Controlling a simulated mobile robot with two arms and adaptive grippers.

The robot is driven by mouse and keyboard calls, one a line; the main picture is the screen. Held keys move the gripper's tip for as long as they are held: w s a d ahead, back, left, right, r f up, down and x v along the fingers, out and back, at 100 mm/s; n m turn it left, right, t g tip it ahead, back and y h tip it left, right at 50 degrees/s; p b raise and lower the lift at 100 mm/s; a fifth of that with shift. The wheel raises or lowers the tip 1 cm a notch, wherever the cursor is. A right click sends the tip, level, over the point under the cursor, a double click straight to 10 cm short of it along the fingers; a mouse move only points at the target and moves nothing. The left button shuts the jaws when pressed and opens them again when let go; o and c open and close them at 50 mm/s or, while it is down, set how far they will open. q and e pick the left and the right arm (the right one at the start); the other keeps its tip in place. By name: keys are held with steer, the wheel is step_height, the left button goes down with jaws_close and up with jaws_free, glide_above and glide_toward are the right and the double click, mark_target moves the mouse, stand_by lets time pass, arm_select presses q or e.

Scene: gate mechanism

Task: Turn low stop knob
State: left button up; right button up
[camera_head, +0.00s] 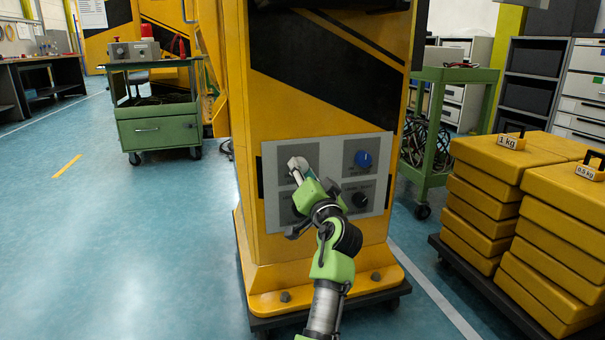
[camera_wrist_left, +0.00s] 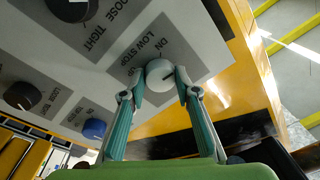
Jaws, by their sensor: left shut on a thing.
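The low stop knob (camera_head: 297,162) is a white round knob at the upper left of the grey control panel (camera_head: 328,150). It also shows in the left wrist view (camera_wrist_left: 160,73), with a dark pointer line and the lettering LOW STOP, UP and DN around it. My left gripper (camera_head: 303,174) reaches up to the knob from below. In the left wrist view its two green fingers (camera_wrist_left: 161,85) lie on either side of the knob and are shut on it. My right gripper is in neither view.
The panel also carries a blue knob (camera_head: 363,159) and a black knob (camera_head: 360,199); another black knob (camera_wrist_left: 72,8) shows in the left wrist view. Yellow weights (camera_head: 480,190) stand on a low platform at the right. A green cart (camera_head: 160,130) stands at the left, with open floor nearby.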

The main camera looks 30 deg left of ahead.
arm_select(q)
steer(key=shift+f, duration=0.1)
steer(key=o, duration=1.1)
step_height(320, 180, up, 10)
